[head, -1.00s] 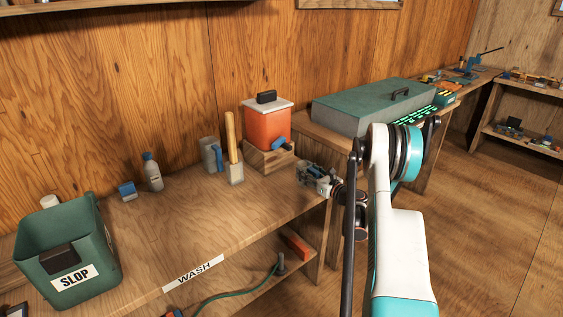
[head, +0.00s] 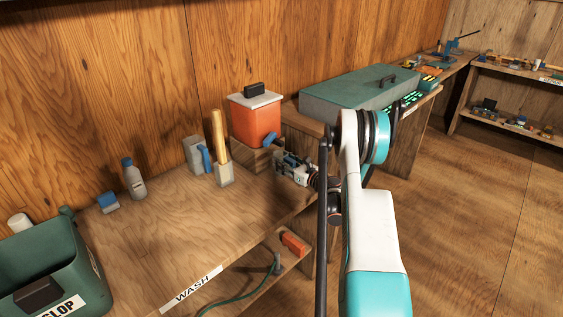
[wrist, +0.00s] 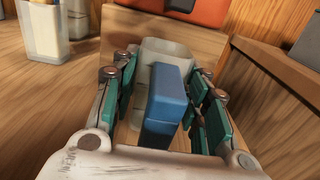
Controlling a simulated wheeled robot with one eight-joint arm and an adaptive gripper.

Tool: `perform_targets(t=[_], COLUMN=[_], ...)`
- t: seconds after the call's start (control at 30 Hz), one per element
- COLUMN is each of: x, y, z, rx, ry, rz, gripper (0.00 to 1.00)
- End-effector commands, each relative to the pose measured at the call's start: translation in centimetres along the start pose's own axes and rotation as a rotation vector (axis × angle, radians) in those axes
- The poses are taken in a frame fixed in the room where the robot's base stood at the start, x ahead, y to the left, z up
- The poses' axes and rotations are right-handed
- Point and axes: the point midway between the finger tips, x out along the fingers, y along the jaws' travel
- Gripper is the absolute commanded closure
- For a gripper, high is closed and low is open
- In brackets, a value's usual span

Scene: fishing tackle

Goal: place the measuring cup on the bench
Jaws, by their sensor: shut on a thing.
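My gripper (wrist: 158,78) is shut on the measuring cup, a pale translucent cup (wrist: 166,57) with a thick blue handle (wrist: 166,105) between the fingers. In the head view my gripper (head: 292,168) is at the right end of the wash bench (head: 165,235), in front of the orange container's wooden stand. The cup is small and partly hidden there. I cannot tell whether its base touches the bench top.
The orange container (head: 255,122) with a blue tap stands just behind my gripper. To its left are a pale holder with a wooden-handled tool (head: 222,150), a grey jug with a blue handle (head: 193,152) and a bottle (head: 133,180). The bench's front middle is clear.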

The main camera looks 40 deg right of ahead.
Motion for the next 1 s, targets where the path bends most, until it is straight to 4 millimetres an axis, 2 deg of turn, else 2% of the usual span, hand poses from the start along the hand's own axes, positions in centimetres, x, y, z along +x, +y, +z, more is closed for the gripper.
perform_targets(t=[0.13,0.17,0.23,0.67,0.87,1.0], x=[0.0,0.0,0.0,-0.1,-3.2,-6.4], y=[0.0,0.0,0.0,0.0,-0.1,-0.2], z=[-0.3,-0.3,-0.3,0.1,0.3,0.3], rx=[0.0,0.0,0.0,0.0,0.0,0.0], ry=[0.0,0.0,0.0,0.0,0.0,0.0], rz=[0.0,0.0,0.0,-0.001,-0.003,-0.004], gripper=[0.94,0.54,0.39,0.39,0.39,0.39])
